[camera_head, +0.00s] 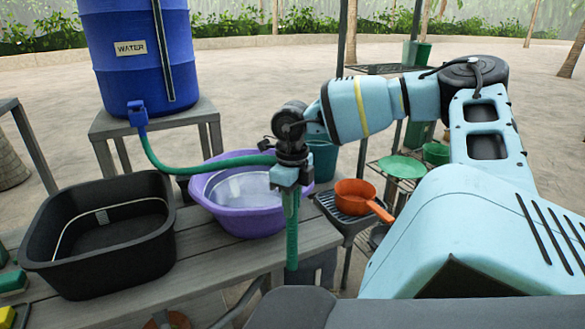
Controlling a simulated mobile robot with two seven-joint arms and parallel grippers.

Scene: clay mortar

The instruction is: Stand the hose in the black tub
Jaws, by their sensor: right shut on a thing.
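The green hose (206,164) runs from the tap of the blue water barrel, sags, and passes over the purple basin to my right gripper (291,184). My right gripper is shut on the hose, and the hose's free end hangs straight down below it, in front of the bench's right end. The black tub (155,250) stands on the bench to the left of the gripper. It looks empty apart from a pale line and a small light patch inside. The hose end is outside the tub. My left gripper is not in view.
The purple basin (228,221) holds water and sits between the tub and my right gripper. The blue barrel (134,70) stands on a stool behind. An orange pan (356,196) rests on a rack to the right. Sponges (7,316) lie at the bench's left front.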

